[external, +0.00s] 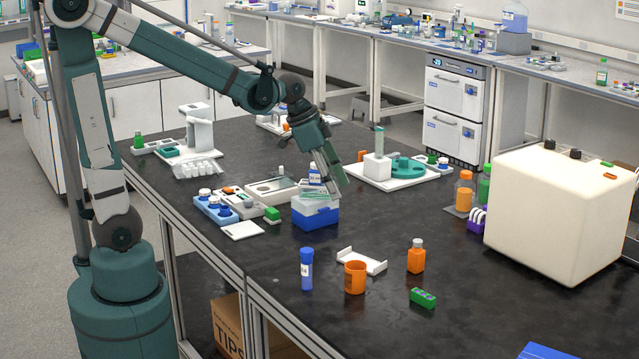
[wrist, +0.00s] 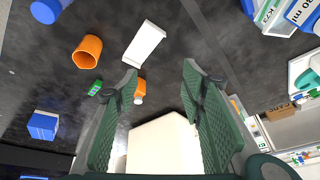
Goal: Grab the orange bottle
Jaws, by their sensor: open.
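A small orange bottle (external: 416,258) with a pale cap stands upright on the black bench, right of an orange beaker (external: 354,278). In the wrist view the orange bottle (wrist: 140,88) shows beyond the tip of the left finger. My gripper (external: 335,188) is above the bench by the blue box (external: 316,218), up and left of the bottle and apart from it. In the wrist view my gripper (wrist: 160,72) has its two green fingers wide apart, with nothing held between them. A larger orange bottle (external: 464,192) stands farther back, beside the large cream box.
A white holder (external: 361,261), a green block (external: 423,298) and a blue tube (external: 307,268) are near the small bottle. The large cream box (external: 560,215) stands to the right. Bare bench lies behind the small bottle.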

